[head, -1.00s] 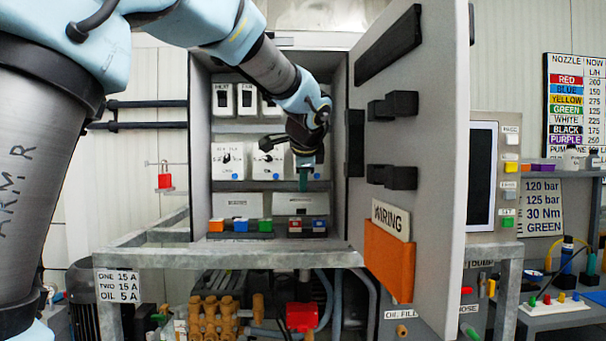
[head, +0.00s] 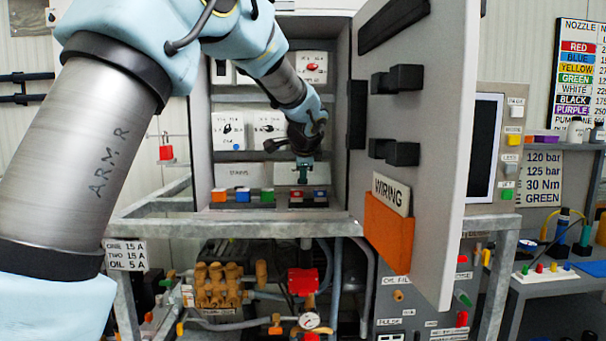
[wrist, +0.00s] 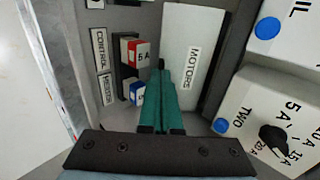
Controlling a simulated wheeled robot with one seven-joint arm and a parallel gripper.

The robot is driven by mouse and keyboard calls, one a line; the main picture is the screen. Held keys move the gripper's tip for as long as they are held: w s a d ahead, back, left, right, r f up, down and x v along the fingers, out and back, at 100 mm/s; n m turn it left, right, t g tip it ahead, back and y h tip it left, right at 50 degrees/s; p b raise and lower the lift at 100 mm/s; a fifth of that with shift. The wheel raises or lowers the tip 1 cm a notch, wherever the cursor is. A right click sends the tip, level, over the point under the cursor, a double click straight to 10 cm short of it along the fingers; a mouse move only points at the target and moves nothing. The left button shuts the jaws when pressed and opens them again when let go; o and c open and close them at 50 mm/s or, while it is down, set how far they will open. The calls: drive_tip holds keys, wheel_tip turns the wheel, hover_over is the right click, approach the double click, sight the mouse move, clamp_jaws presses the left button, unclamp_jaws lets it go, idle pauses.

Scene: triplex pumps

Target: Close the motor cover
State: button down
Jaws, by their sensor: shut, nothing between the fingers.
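The white plate labelled MOTORS (wrist: 190,62), which I take for the motor cover, fills the middle of the wrist view. In the head view it is the right-hand low panel (head: 287,174) inside the open cabinet, partly hidden by my gripper. I cannot tell how far it is open. My gripper (head: 303,180) is inside the cabinet in front of this panel. In the wrist view its teal fingers (wrist: 168,75) are together and empty, overlapping the plate's left edge. I cannot tell whether they touch it.
The cabinet door (head: 415,150) stands open at right with black blocks and an orange pocket (head: 388,232). Red and blue blocks (wrist: 132,52) sit beside the plate. Knob panels (wrist: 275,115) are on its other side. A metal frame rail (head: 240,230) runs below the cabinet.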

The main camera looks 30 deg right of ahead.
drive_tip(key=shift+w+f+b, duration=0.1)
drive_tip(key=shift+f+b, duration=0.4)
drive_tip(key=shift+f, duration=0.2)
drive_tip(key=shift+r, duration=0.2)
